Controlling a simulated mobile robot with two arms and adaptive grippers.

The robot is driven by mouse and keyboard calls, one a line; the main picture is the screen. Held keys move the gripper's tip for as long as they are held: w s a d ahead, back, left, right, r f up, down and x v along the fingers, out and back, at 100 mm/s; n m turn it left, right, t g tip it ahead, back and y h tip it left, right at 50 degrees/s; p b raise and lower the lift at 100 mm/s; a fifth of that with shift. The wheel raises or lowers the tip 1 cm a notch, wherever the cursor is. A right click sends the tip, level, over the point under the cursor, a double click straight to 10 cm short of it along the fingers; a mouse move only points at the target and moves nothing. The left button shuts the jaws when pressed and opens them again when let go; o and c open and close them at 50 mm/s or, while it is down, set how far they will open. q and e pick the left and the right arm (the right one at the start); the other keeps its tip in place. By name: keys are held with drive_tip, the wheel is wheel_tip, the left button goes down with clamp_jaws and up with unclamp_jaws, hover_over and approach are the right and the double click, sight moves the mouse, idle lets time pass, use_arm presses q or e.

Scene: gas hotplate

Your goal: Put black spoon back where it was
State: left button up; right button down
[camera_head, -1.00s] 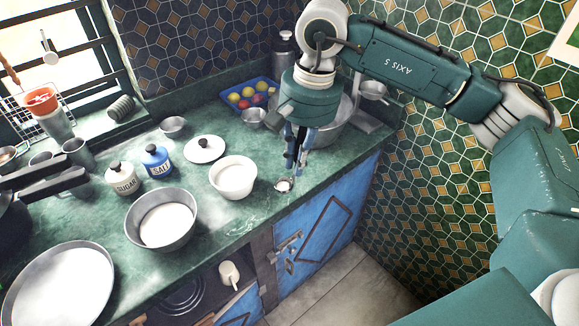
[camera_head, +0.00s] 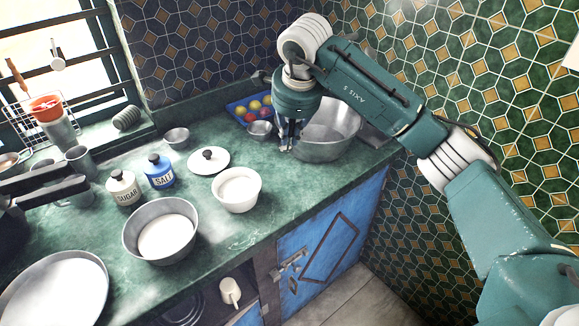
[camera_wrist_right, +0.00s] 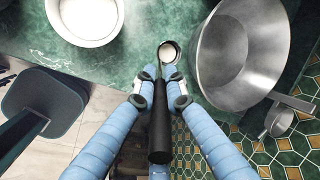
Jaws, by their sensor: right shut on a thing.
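The black spoon (camera_wrist_right: 160,130) shows in the right wrist view. Its dark handle runs between my right gripper's (camera_wrist_right: 163,88) two blue fingers, which are shut on it. The spoon's small round bowl points away from the wrist and looks pale inside. In the head view my right gripper (camera_head: 288,145) points down over the green counter, just left of the large steel bowl (camera_head: 335,150). My left gripper is not in view.
A white bowl (camera_head: 236,204), a lid (camera_head: 222,165), sugar (camera_head: 124,190) and salt (camera_head: 160,172) jars stand further left. The counter's front right is clear.

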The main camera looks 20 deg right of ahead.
wheel_tip(320, 180, down, 11)
drive_tip(key=shift+r+p, duration=0.2)
drive_tip(key=shift+p, duration=0.65)
drive_tip(key=shift+f, duration=0.2)
drive_tip(key=c, duration=1.8)
unclamp_jaws()
drive_tip(key=shift+r, duration=0.1)
